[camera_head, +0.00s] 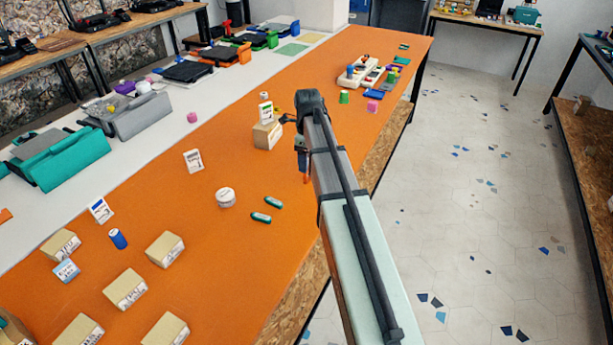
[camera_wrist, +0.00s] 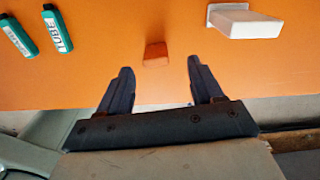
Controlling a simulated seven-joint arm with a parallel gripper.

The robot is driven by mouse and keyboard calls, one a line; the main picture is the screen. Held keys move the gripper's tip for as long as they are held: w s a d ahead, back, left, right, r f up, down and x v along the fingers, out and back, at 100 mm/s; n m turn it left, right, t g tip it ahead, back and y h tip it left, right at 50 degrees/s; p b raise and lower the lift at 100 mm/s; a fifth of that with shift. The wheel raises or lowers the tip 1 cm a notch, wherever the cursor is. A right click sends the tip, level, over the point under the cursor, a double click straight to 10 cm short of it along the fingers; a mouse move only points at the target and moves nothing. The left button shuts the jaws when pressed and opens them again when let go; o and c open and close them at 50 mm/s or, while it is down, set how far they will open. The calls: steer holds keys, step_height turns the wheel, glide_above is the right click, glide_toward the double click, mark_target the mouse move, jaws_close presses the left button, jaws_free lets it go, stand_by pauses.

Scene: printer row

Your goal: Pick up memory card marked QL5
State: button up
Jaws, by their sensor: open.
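No marking QL5 can be read in either view, so I cannot tell for sure which thing is the memory card. In the wrist view a small orange block (camera_wrist: 156,53) lies on the orange table, just beyond the gap between my fingertips; no marking shows on it. My gripper (camera_wrist: 159,66) is open and empty, its two dark fingers apart on either side of that gap. In the head view my gripper (camera_head: 302,150) hangs near the table's right edge, partly hidden by my arm.
Two teal tubes (camera_head: 273,202) lie left of my arm; one reads LUBE in the wrist view (camera_wrist: 58,30). A white block (camera_wrist: 245,22) stands right of my fingers. A cardboard box (camera_head: 267,135) stands close to my gripper. Several boxes fill the near left of the table (camera_head: 330,80).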

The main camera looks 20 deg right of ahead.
mark_target(307, 175)
steer(key=shift+s+a+f, duration=0.1)
steer(key=shift+f, duration=1.3)
steer(key=shift+s+a+f, duration=0.1)
steer(key=shift+f, duration=1.3)
steer(key=shift+c, duration=0.4)
steer(key=c, duration=1)
